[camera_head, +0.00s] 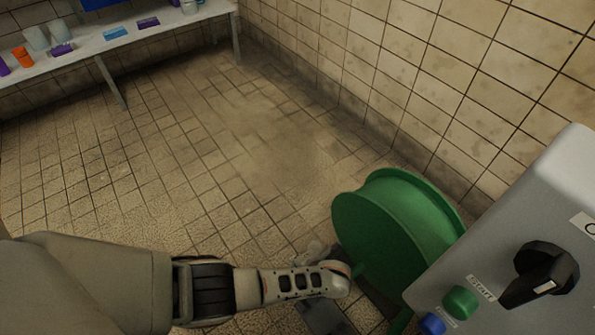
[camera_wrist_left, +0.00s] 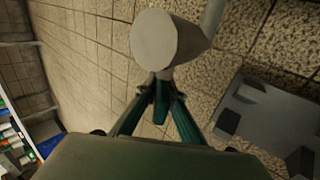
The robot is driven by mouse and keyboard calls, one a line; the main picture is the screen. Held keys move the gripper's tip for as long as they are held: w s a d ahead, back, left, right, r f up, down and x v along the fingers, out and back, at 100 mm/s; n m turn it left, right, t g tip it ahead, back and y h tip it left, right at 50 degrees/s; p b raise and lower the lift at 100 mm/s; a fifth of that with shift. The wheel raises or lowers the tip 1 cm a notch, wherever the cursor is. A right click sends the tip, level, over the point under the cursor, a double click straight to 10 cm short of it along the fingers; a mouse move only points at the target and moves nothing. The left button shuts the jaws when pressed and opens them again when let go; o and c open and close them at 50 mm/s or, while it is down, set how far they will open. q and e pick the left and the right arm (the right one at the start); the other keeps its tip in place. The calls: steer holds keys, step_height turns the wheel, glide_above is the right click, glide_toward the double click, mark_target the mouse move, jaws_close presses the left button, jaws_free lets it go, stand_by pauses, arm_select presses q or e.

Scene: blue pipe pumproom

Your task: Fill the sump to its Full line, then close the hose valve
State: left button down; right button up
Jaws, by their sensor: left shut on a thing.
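My left arm comes in from the left in the head view, and its hand end (camera_head: 325,275) is beside the green hose reel (camera_head: 385,228). The fingertips are not clear there. In the left wrist view the two green fingers of my left gripper (camera_wrist_left: 162,92) come together on a grey round-ended part (camera_wrist_left: 167,42). A pale tube-like piece runs from this part toward the upper right. I cannot tell whether it is the hose valve. No sump or Full line can be made out. My right gripper is not in view.
A grey control box (camera_head: 510,220) with a black rotary switch (camera_head: 540,275), a green button (camera_head: 460,302) and a blue button (camera_head: 432,324) stands at right. A grey blocky thing (camera_wrist_left: 270,120) lies on the floor. A shelf (camera_head: 90,50) with several items is at upper left. The tiled floor between is clear.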

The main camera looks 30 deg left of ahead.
arm_select(q)
steer(key=shift+s+a+f, duration=0.1)
steer(key=shift+s+a, duration=0.05)
steer(key=shift+a, duration=0.05)
steer(key=c, duration=2.2)
jaws_free()
steer(key=shift+o, duration=0.2)
